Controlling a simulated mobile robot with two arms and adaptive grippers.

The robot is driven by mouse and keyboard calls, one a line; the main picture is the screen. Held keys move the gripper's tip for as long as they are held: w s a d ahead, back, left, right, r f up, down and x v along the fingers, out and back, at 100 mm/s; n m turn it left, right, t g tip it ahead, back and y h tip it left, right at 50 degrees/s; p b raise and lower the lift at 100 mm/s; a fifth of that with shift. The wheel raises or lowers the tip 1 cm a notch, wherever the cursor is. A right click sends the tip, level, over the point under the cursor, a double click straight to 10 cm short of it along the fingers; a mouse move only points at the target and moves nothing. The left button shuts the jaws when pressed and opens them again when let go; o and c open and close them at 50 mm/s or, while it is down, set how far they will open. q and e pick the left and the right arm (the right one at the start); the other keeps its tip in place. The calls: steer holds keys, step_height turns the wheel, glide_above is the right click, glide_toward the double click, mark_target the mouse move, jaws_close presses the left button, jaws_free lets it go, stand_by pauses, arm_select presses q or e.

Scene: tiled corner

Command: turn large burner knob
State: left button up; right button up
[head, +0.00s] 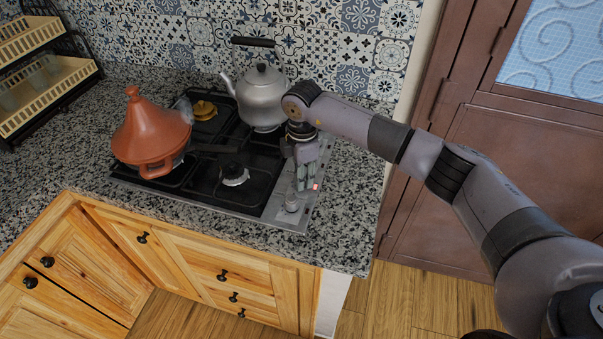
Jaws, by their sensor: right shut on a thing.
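The gas cooktop (208,198) is set into the granite counter, with a steel knob strip (276,212) along its right side. My right gripper (293,195) points down over this strip. It is shut on a small silver knob (292,203) near the strip's front end. I cannot tell from the picture how far the knob is turned. My right wrist and forearm hide the rear part of the strip and any other knobs there. My left gripper is not in view.
An orange tagine (152,135) stands on the cooktop's left side. A grey kettle (262,97) stands at the back right, close to my wrist. A dish rack (45,75) is at the far left. The counter (345,215) right of the cooktop is clear.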

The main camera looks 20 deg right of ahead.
steer(key=shift+w+r+m, duration=0.1)
steer(key=shift+m, duration=0.3)
steer(key=o, duration=1.2)
steer(key=shift+c, duration=0.2)
step_height(320, 180, up, 12)
steer(key=shift+s, duration=0.3)
